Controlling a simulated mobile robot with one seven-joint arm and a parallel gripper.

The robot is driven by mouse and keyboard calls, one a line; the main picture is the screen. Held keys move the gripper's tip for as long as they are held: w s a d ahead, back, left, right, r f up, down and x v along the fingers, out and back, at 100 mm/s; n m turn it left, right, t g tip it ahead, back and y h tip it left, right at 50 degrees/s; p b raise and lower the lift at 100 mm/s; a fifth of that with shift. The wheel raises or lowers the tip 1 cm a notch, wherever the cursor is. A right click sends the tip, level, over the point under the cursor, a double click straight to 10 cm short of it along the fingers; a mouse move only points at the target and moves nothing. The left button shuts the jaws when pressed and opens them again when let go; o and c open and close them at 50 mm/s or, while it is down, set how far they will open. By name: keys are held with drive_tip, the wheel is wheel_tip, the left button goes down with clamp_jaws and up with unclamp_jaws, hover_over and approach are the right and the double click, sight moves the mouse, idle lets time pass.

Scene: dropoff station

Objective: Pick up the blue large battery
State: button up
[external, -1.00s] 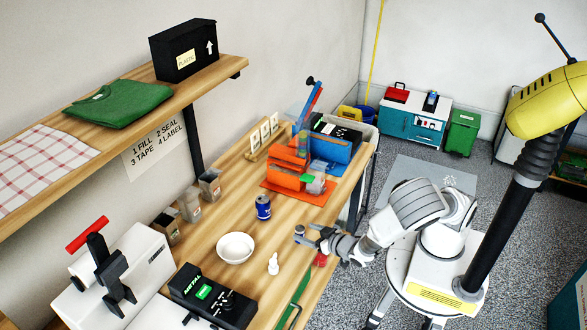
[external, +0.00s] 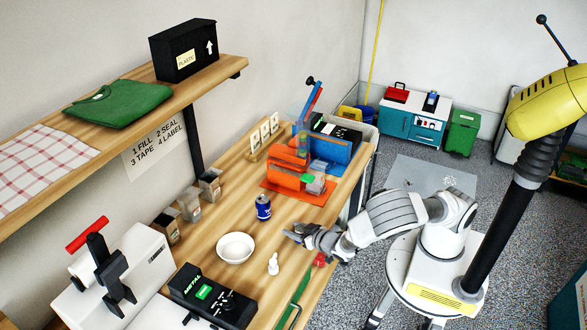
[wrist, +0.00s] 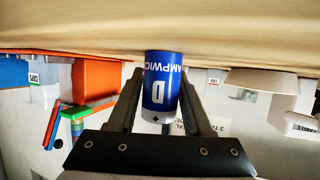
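The blue large battery (wrist: 161,82) stands between my fingers in the wrist view, which is upside down. It has a white "D", white lettering and a pale end with a plus mark. The battery still seems to be on or very near the table top.
A white bowl (external: 235,248) and a small white figure (external: 273,264) are to the left and front. Orange bins (external: 287,177) stand behind on the wooden bench (external: 215,225). A red item (external: 320,260) lies at the bench edge.

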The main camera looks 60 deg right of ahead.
clamp_jaws()
drive_tip(key=shift+r, duration=0.85)
wheel_tip(320, 180, up, 2)
drive_tip(key=shift+r+p, duration=0.2)
drive_tip(key=shift+p, duration=0.2)
drive_tip(key=s+d+r+p, duration=0.4)
drive_tip(key=d+r+p, duration=0.3)
drive_tip(key=d+p, duration=0.4)
drive_tip(key=shift+p, duration=0.7)
